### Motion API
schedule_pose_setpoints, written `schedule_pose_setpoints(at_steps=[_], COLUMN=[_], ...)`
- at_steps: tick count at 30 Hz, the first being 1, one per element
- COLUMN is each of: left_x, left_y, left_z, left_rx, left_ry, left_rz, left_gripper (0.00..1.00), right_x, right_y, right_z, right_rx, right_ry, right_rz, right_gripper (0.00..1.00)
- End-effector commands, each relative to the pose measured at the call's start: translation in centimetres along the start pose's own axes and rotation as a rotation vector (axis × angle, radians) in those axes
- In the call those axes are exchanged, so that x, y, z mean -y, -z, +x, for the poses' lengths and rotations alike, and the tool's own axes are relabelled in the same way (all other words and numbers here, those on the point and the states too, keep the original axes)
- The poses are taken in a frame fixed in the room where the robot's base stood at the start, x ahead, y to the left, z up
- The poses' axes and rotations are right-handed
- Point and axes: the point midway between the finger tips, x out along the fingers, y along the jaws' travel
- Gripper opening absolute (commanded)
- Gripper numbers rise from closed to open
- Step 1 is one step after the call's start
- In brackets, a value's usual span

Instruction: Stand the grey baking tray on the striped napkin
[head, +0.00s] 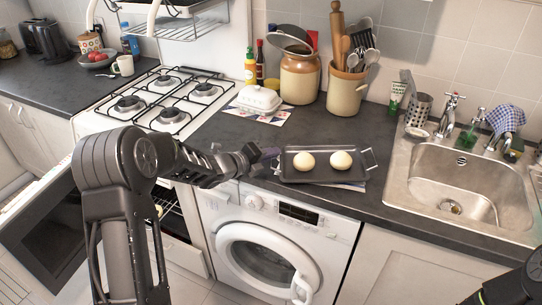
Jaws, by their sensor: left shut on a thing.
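The grey baking tray (325,176) is over the counter's front edge above the washing machine, roughly level, with two pale round buns (341,160) on it. My left gripper (268,158) is at the tray's left end and shut on it, around the left handle, which it hides. A thin strip of pale, bluish cloth (352,187) shows under the tray's front right side; it looks like the striped napkin, mostly hidden by the tray. I cannot tell whether the tray touches it. Only part of my right arm shows in the bottom right corner; its gripper is out of view.
A white butter dish (260,99) on a patterned mat, a lidded crock (300,78) and a utensil pot (346,88) stand behind. The sink (455,185) is right, the gas hob (165,95) left. The oven door (50,235) hangs open. Counter right of the tray is clear.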

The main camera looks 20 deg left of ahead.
Motion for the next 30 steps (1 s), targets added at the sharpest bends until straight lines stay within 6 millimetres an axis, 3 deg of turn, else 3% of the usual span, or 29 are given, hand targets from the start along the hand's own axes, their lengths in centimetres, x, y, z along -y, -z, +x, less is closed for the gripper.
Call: schedule_pose_setpoints(at_steps=[1,3,4,7,30], left_x=[-1.15,-1.20,-1.40,-1.49,-1.57], left_y=[0.60,0.64,0.72,0.77,0.74], left_z=[0.08,0.05,0.04,0.04,0.02], left_rx=[-0.009,-0.010,-0.012,-0.012,-0.012], left_ry=[-0.020,-0.022,-0.026,-0.027,-0.029], left_rz=[-0.004,-0.004,-0.003,-0.004,-0.005], left_gripper=[0.00,0.00,0.09,0.16,0.16], right_x=[-0.07,-0.03,-0.04,-0.04,-0.06], right_y=[0.01,0.01,0.01,0.01,0.02], right_z=[0.19,0.11,0.12,0.13,0.15], right_rx=[0.000,0.000,0.000,0.000,0.000], right_ry=[0.000,0.000,0.000,0.000,0.000], right_rz=[0.000,0.000,0.000,0.000,0.000], right_gripper=[0.00,0.00,0.00,0.00,0.00])
